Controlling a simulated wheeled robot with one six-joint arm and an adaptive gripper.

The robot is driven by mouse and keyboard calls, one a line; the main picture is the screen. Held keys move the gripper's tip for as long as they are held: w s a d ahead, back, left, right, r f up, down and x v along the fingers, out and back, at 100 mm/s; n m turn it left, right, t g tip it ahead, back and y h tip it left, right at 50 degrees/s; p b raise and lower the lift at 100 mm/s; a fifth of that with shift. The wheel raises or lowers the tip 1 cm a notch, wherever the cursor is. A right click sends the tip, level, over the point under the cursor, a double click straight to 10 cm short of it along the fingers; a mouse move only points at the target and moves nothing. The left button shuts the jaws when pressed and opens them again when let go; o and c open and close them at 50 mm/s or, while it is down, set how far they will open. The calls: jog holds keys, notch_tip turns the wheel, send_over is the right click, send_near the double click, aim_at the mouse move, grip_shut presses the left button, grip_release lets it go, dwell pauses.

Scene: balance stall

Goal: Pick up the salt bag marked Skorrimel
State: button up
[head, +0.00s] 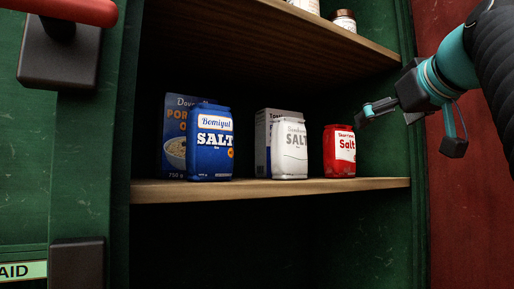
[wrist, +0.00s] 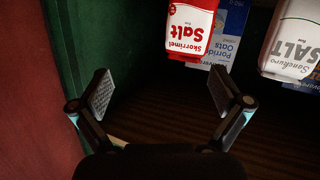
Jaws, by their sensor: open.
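The salt bag marked Skorrimel (head: 339,151) is red with a white label and stands upright at the right end of the middle shelf in the head view. In the wrist view the Skorrimel bag (wrist: 191,30) shows upside down near the top, its label readable, partly cut by the picture edge. My gripper (head: 364,114) is at the right of the cabinet opening, close to the bag's upper right. In the wrist view my gripper (wrist: 160,93) has its fingers spread wide, with nothing between them. The bag lies beyond the fingertips, apart from them.
The wooden shelf (head: 270,189) is below, an upper shelf (head: 270,35) above. The green cabinet side wall (wrist: 75,50) is close to my gripper.

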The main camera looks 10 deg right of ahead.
aim_at(347, 150)
jog(key=w+a+f+y, duration=0.1)
jog(key=w+f, duration=0.1)
jog(key=w, duration=0.1)
jog(key=w+a+f+g+y, duration=0.1)
jog(key=w+a+f, duration=0.1)
jog(key=w, duration=0.2)
jog(key=w+a+f+n+y, duration=0.1)
jog(key=w+f, duration=0.1)
jog(key=w, duration=0.1)
jog(key=shift+w+a+f+g, duration=0.1)
jog(key=shift+w+a+g, duration=0.1)
jog(key=shift+w+g, duration=0.15)
jog(key=c, duration=1.4)
jog(key=shift+c, duration=1.2)
jog(key=shift+r, duration=0.2)
